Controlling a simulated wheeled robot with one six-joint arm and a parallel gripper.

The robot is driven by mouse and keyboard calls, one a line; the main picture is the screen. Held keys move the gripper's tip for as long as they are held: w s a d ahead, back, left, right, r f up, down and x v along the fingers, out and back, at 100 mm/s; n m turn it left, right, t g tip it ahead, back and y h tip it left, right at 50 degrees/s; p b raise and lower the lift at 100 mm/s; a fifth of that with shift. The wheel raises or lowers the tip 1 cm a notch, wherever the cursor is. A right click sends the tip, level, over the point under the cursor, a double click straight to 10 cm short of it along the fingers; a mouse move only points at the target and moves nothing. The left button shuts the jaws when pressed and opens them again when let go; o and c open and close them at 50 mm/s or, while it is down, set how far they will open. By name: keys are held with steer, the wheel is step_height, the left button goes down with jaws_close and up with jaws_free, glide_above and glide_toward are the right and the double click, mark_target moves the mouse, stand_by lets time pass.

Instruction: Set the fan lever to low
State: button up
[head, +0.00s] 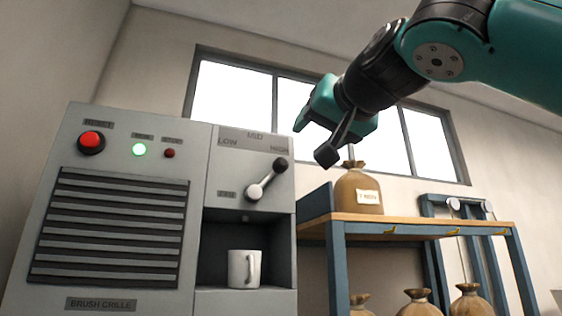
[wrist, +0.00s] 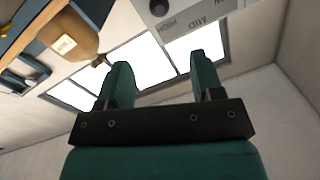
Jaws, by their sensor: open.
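The fan lever (head: 267,180) is on the upper right front of a grey machine (head: 60,180). Its black knob points up and right, toward the HIGH mark; LOW is at the upper left and MID at the top. My gripper (head: 325,130) is in the air to the right of the machine and above the lever's height, apart from it. In the wrist view my gripper (wrist: 160,80) has its two green fingers spread with nothing between them. The wrist view shows the machine's label panel (wrist: 185,15) upside down at the top; the lever is not clearly visible there.
A white mug (head: 244,268) stands in the recess below the lever. A red button (head: 91,142) and a lit green lamp (head: 139,149) are at the machine's upper left. A tied sack (head: 358,190) stands on a wooden-topped bench (head: 430,228) at right, with several sacks below.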

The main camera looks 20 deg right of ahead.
mark_target(284, 161)
steer(key=w+p, duration=0.1)
steer(key=w, duration=0.4)
steer(key=w+p, duration=0.2)
steer(key=w, duration=0.3)
steer(key=w+a+p, duration=0.1)
steer(key=w+p, duration=0.1)
steer(key=w, duration=0.3)
steer(key=shift+w, duration=0.1)
steer(key=shift+w+p, duration=0.35)
steer(key=shift+w, duration=0.2)
steer(key=shift+f, duration=0.1)
jaws_close()
